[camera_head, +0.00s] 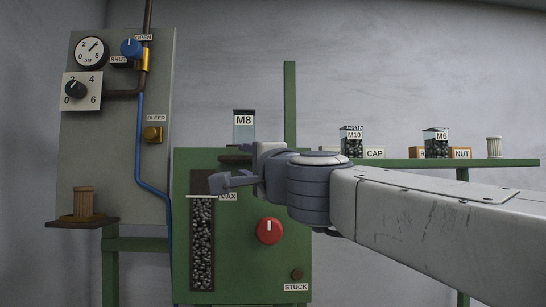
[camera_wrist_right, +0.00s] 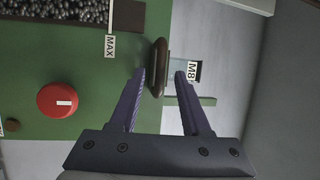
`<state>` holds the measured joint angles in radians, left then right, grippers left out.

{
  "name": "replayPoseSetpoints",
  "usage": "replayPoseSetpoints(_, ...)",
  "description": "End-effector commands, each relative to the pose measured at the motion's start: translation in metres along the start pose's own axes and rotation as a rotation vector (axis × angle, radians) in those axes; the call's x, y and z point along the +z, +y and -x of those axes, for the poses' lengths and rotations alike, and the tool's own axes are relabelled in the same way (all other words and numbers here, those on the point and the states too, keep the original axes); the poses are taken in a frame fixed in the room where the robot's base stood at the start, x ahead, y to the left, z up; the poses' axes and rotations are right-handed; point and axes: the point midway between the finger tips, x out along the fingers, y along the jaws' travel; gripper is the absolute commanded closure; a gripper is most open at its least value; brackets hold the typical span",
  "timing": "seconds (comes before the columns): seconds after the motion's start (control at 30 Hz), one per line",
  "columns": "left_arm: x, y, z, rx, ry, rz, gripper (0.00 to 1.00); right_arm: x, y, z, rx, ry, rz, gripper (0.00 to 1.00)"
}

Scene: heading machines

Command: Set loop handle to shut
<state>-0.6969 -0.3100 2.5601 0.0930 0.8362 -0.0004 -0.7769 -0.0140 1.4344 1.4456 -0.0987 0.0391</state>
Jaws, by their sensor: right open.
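A dark brown loop-like handle (camera_wrist_right: 160,66) stands out from the green machine front in the right wrist view. In the head view a dark piece (camera_head: 235,159) shows just above my right gripper (camera_head: 222,181), probably the same handle. In the wrist view my right gripper (camera_wrist_right: 160,74) is open, with the handle between its fingertips, nearer the left finger. I cannot tell whether either finger touches it. OPEN and SHUT labels show only beside the blue knob (camera_head: 131,48) on the grey panel. My left gripper is not in view.
The green machine (camera_head: 240,270) carries a red knob (camera_head: 269,231), a window of dark parts (camera_head: 202,245) marked MAX, and an M8 bin (camera_head: 244,130) on top. A green shelf (camera_head: 520,163) at right holds several bins. A wooden ledge (camera_head: 75,222) stands at left.

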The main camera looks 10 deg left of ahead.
Motion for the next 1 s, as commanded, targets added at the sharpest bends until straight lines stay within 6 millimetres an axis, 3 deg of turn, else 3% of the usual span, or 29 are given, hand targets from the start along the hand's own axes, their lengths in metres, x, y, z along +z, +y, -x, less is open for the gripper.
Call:
replayPoseSetpoints(0.1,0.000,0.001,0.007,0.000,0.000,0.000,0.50,0.000,-0.001,-0.021,0.001,-0.001,0.000,0.53)
replayPoseSetpoints(0.23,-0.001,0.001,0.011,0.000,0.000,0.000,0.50,0.001,-0.002,-0.036,0.000,-0.002,0.000,0.53)
replayPoseSetpoints(0.63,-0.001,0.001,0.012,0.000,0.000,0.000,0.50,0.000,0.000,-0.043,-0.001,-0.001,0.001,0.53)
replayPoseSetpoints(0.7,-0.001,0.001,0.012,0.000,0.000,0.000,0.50,0.000,0.000,-0.043,0.000,-0.001,0.001,0.80)
replayPoseSetpoints(0.77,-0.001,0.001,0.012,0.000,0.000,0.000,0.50,0.000,0.000,-0.043,0.000,-0.001,0.001,1.00)
replayPoseSetpoints(1.0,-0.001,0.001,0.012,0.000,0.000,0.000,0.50,0.000,0.000,-0.042,0.000,0.000,0.001,1.00)
